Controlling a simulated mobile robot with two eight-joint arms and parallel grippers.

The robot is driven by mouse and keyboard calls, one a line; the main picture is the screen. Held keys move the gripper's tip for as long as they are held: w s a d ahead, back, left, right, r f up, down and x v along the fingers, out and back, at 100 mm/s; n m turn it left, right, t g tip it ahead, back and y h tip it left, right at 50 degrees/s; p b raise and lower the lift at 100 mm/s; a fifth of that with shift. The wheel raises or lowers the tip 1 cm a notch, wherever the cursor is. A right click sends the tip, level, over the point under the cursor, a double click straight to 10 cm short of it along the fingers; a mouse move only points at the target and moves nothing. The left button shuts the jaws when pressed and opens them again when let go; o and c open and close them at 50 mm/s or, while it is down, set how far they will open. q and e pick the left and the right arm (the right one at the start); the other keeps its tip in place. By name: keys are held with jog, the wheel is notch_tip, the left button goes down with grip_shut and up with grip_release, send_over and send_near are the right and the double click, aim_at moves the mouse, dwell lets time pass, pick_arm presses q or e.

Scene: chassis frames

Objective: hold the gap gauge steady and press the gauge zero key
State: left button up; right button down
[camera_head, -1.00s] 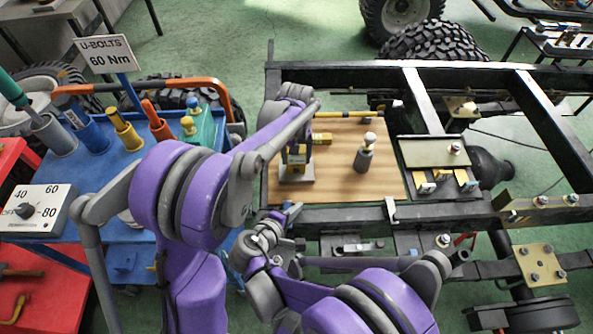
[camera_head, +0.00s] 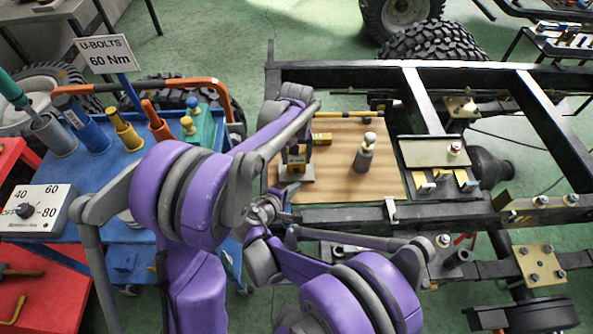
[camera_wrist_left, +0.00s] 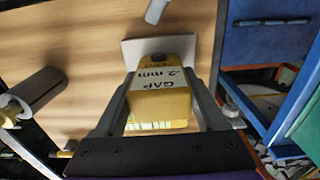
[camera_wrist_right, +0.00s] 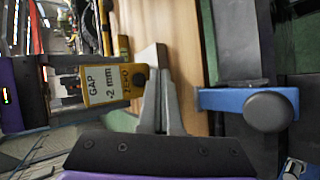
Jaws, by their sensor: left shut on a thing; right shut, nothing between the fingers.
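The gap gauge (camera_head: 296,155) is a yellow block with a white label reading "GAP -2 mm". It stands on a pale plate on the wooden board. My left gripper (camera_wrist_left: 165,88) is shut on the gauge, one finger on each side. The right wrist view shows the gauge (camera_wrist_right: 104,86) with the word ZERO and a dark round key (camera_wrist_right: 138,79) at its end. My right gripper (camera_wrist_right: 161,75) is shut and empty, its tips just to the right of that key in this view. Whether they touch it, I cannot tell.
The wooden board (camera_head: 335,180) lies across the black chassis frame (camera_head: 345,215). A grey cylinder with a pale top (camera_head: 364,155) and a small yellow block (camera_head: 322,139) stand on it. A blue clamp with a dark knob (camera_wrist_right: 270,110) is near my right gripper. The blue tool cart (camera_head: 95,180) is at left.

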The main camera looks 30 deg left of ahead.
jog(key=shift+w+a, duration=0.6)
jog(key=shift+w, duration=0.3)
jog(key=shift+w, duration=0.15)
dwell(1.4)
jog(key=shift+w+a, duration=0.2)
jog(key=shift+w+a, duration=0.2)
jog(key=shift+w, duration=0.2)
dwell(0.6)
jog(key=shift+s, duration=0.1)
jog(key=shift+s+d, duration=0.45)
jog(key=shift+s, duration=0.2)
jog(key=shift+s+d, duration=0.45)
jog(key=shift+s, duration=0.25)
jog(key=shift+s+d, duration=0.4)
jog(key=shift+s, duration=0.35)
jog(key=shift+s+d, duration=0.45)
jog(key=shift+s, duration=0.25)
